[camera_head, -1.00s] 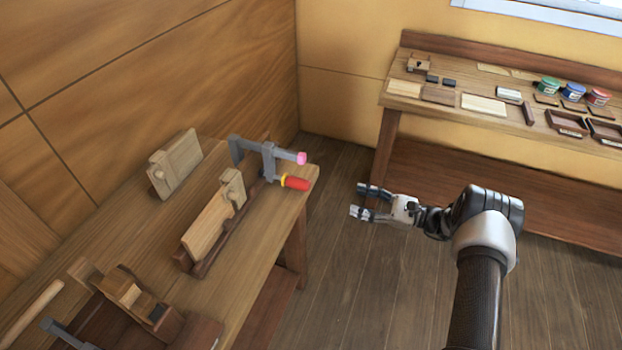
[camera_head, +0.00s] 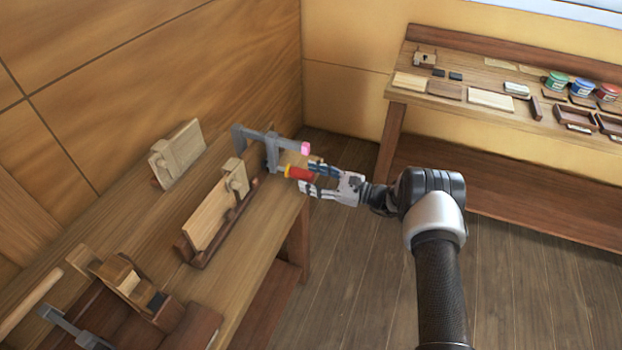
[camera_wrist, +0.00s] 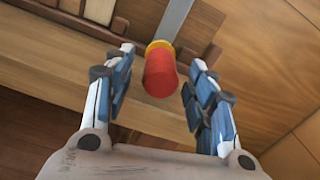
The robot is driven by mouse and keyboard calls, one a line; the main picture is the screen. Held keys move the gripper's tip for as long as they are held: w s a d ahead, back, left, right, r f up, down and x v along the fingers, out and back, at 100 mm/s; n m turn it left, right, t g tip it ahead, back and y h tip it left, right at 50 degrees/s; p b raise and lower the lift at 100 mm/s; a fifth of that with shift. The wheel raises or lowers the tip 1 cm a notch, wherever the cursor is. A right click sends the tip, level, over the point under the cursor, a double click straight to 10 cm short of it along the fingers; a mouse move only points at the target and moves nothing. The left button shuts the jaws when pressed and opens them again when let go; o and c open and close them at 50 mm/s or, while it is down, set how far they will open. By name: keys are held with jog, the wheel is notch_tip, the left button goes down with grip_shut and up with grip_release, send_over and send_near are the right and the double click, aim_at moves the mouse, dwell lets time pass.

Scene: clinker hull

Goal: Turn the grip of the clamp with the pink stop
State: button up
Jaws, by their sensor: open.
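The clamp (camera_head: 262,139) is grey metal and is at the far right end of the workbench in the head view, with a pink stop (camera_head: 305,148) at the end of its bar. Its red grip (camera_head: 299,173) with a yellow collar is below the stop. My gripper (camera_head: 313,178) is open at the grip. In the wrist view the red grip (camera_wrist: 160,76) lies between the two open fingers (camera_wrist: 157,82), with a visible gap on each side. The pink stop is not seen in the wrist view.
The workbench (camera_head: 262,235) holds a wooden board in a stand (camera_head: 207,217) and another wooden piece (camera_head: 178,153) near the wall. A second bench (camera_head: 410,97) with paint pots stands at the right.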

jog(key=shift+w+a, duration=0.15)
jog(key=shift+a, duration=0.15)
jog(key=shift+c, duration=0.3)
jog(key=c, duration=1)
